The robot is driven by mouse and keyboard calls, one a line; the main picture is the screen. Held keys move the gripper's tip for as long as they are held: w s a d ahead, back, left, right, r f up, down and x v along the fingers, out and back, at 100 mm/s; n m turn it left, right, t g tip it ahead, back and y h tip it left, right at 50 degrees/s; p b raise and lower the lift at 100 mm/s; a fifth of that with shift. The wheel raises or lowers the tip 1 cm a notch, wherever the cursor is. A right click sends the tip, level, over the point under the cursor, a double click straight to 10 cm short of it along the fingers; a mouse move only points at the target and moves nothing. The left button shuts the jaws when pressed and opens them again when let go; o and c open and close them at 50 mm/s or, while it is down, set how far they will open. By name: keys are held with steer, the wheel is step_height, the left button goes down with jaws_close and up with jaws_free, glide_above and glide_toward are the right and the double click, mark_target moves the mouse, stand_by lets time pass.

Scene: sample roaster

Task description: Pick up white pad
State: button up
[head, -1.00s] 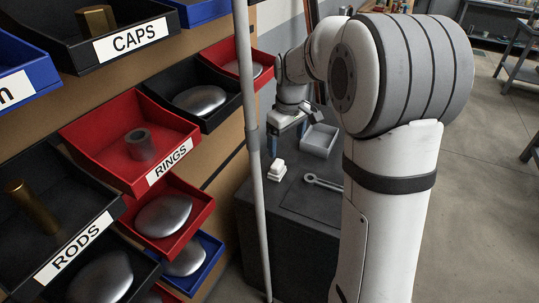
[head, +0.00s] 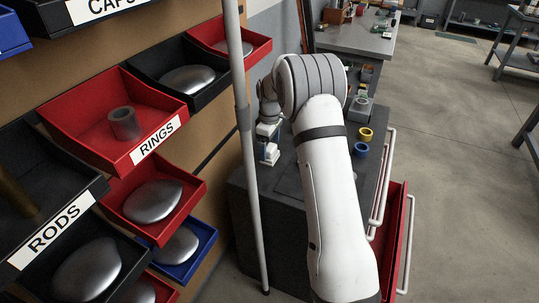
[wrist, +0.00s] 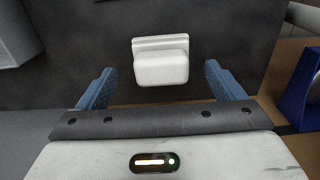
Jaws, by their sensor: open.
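The white pad (wrist: 161,62), a small white block with a stepped back edge, is on a dark surface in the wrist view. My gripper (wrist: 159,70) is open, with one blue finger on each side of the pad and a gap on both sides. Neither finger touches it in that view. In the head view my gripper (head: 268,146) is low over the left back of the dark cabinet top, and the pad there is hard to tell from the gripper.
The dark cabinet (head: 238,205) has an open red drawer (head: 388,235) at its right. A grey pole (head: 246,170) and the bin rack with a red RINGS bin (head: 85,140) stand left. Yellow (head: 365,134) and blue (head: 361,150) rings sit on the cabinet's right.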

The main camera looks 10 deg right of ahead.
mark_target(270, 147)
step_height(270, 147, down, 3)
steer(key=shift+s+f, duration=0.1)
steer(key=shift+f, duration=0.05)
steer(key=shift+c, duration=0.2)
steer(key=c, duration=1.1)
